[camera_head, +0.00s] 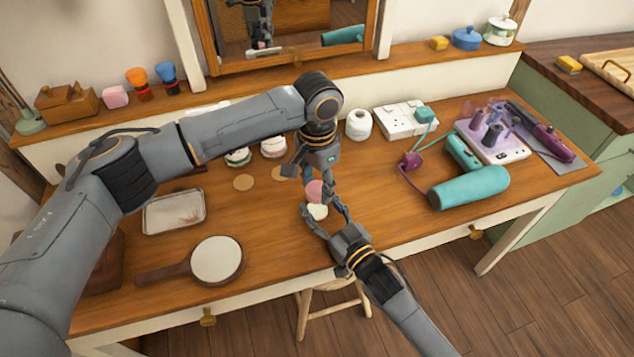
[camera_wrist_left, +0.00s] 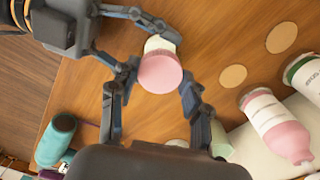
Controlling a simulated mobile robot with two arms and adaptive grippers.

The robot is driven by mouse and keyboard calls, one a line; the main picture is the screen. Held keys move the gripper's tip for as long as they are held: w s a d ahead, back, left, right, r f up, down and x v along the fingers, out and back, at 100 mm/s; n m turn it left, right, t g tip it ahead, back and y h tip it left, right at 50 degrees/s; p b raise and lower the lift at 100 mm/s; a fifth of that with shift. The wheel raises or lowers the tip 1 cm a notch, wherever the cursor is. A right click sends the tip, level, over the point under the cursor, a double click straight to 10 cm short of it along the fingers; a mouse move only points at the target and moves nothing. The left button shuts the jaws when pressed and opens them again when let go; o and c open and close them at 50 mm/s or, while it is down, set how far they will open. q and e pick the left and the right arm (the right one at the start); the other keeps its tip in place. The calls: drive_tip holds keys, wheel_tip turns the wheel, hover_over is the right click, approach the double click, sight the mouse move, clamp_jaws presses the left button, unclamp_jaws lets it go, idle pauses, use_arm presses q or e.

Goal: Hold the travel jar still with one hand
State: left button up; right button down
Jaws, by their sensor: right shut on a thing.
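The travel jar, with a pink lid (camera_head: 315,190) and pale body (camera_head: 317,211), is at the middle of the desk near its front. In the left wrist view its pink lid (camera_wrist_left: 160,74) hides much of the body. My right gripper (camera_head: 321,207) is shut on the jar's body; its fingers also show in the left wrist view (camera_wrist_left: 150,45). My left gripper (camera_head: 316,183) points down over the lid. Its fingers (camera_wrist_left: 160,84) are open, one on each side of the lid; I cannot tell whether they touch it.
A hand mirror (camera_head: 217,260) and metal tray (camera_head: 174,211) lie at the left. Other jars (camera_head: 273,147) stand behind my left arm.

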use_arm(q)
drive_tip(key=o, duration=0.4)
wheel_tip(320, 180, up, 12)
idle(0.5)
use_arm(e)
drive_tip(key=shift+c, duration=2.1)
unclamp_jaws()
drive_tip(key=shift+d, duration=0.1)
